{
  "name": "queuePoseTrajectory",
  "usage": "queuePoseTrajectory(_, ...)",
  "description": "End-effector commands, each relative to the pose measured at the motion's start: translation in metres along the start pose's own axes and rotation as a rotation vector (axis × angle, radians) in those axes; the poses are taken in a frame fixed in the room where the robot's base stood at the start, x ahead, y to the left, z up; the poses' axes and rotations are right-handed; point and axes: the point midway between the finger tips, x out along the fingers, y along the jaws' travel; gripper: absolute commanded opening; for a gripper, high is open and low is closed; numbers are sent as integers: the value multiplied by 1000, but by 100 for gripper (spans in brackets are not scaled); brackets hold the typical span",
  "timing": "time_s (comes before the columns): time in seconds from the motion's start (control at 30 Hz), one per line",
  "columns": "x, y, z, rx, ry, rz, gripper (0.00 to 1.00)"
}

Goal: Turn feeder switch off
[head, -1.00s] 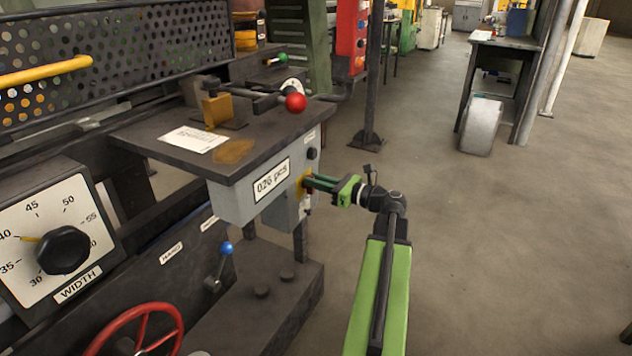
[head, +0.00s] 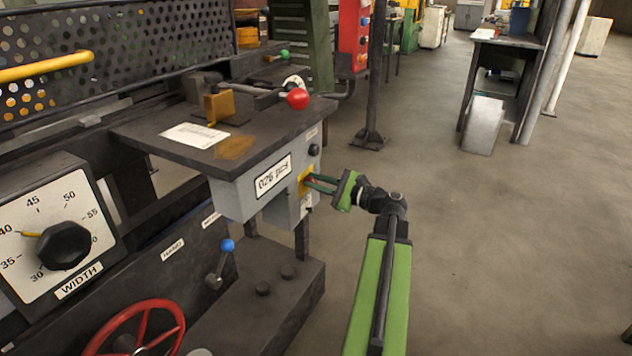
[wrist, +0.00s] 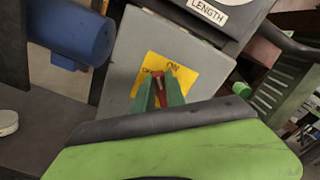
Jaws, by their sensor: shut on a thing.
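The feeder switch has a yellow plate (wrist: 188,70) marked ON and OFF on a grey box (wrist: 130,58). Its red handle (wrist: 160,85) shows between my fingers in the wrist view. My gripper (wrist: 160,92) is shut on this red handle, its green fingers one on each side. In the head view my gripper (head: 312,183) reaches from the right to the yellow plate (head: 304,178) on the end of the grey counter box (head: 245,190). The fingers hide part of the handle, and I cannot tell its exact setting.
A dark table top (head: 180,150) with a red-knobbed lever (head: 297,99) stands above the box. A blue-knobbed lever (head: 227,247) and a red handwheel (head: 140,325) are lower left. A dark post (head: 372,90) stands behind.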

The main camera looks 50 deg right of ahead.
Motion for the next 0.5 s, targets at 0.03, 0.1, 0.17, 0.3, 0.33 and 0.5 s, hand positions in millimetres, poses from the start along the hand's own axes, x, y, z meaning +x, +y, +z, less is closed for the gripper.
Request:
queuePoseTrajectory(0.03,0,3,0,-43,1,3,0)
queuePoseTrajectory(0.1,0,4,-1,-110,1,3,0)
queuePoseTrajectory(0.17,0,6,-1,-167,0,4,0)
queuePoseTrajectory(0.3,0,8,-1,-300,0,4,0)
queuePoseTrajectory(0.33,0,9,-2,-328,0,4,0)
queuePoseTrajectory(0.5,0,12,-3,-488,-1,5,0)
